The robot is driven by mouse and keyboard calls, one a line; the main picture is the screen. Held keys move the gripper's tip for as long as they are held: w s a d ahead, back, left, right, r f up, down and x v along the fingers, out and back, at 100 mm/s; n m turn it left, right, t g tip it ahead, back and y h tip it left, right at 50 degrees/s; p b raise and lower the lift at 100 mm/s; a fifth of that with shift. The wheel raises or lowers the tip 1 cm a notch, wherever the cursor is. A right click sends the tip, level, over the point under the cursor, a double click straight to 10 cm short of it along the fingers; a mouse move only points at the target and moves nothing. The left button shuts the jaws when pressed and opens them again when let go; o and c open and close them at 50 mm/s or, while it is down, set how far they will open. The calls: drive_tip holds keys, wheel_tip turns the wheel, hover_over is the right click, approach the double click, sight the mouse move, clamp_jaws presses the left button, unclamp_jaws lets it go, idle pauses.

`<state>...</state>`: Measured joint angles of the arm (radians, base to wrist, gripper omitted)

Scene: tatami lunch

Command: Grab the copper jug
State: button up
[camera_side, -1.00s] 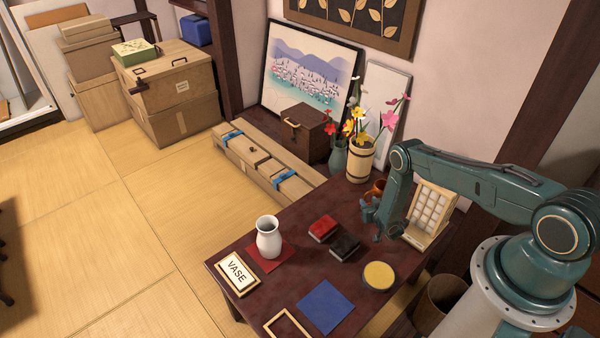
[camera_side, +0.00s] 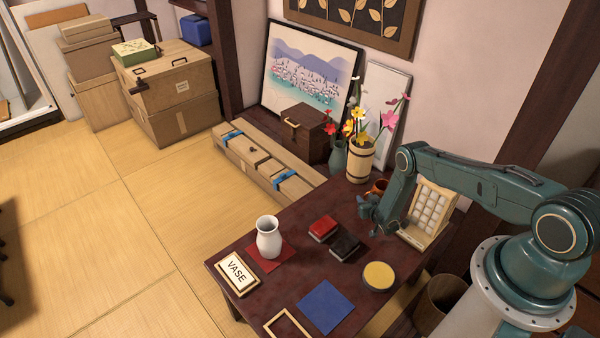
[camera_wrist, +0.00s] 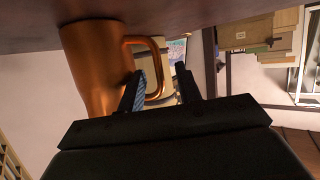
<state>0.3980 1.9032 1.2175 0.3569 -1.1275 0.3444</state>
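The copper jug (camera_side: 378,187) stands on the dark table at its back right, partly hidden behind my gripper in the side view. In the wrist view, the jug (camera_wrist: 93,62) fills the upper left, inverted, with its looped handle on the right. My gripper (camera_wrist: 160,72) is open there, and the outer part of the handle appears between its two fingers. The left finger overlaps the handle loop. I cannot tell whether either finger touches it. In the side view my gripper (camera_side: 366,205) is low, just in front of the jug.
A wooden flower bucket (camera_side: 359,161) stands behind the jug, and a cream gridded object (camera_side: 430,211) stands right of my gripper.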

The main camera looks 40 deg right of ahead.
clamp_jaws()
drive_tip(key=shift+r, duration=0.45)
idle(0.3)
wheel_tip(320, 180, up, 19)
idle(1.8)
drive_tip(key=shift+r, duration=0.1)
idle(0.6)
